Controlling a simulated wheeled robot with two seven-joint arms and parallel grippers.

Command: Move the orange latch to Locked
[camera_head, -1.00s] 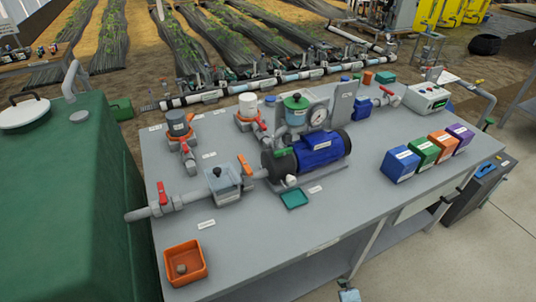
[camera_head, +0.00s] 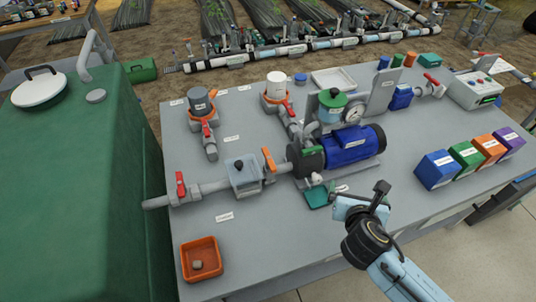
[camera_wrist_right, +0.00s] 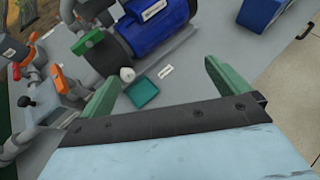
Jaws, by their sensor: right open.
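The orange latch (camera_head: 268,158) is a small upright lever between the grey box (camera_head: 243,177) on the pipe and the blue pump (camera_head: 350,146). In the right wrist view an orange lever (camera_wrist_right: 61,80) shows at the left, beside a grey housing. My right gripper (camera_head: 364,203) is over the front of the bench, to the right of the latch and clearly apart from it. Its two green fingers (camera_wrist_right: 162,72) are spread apart with nothing between them. The label marking the latch's positions is too small to read. My left gripper is out of view.
Red valve handles (camera_head: 180,184) stand along the pipes. A teal tray (camera_head: 316,197) lies before the pump, and an orange tray (camera_head: 201,260) is at the front left. Coloured boxes (camera_head: 437,170) line the right side. The bench front between them is mostly clear.

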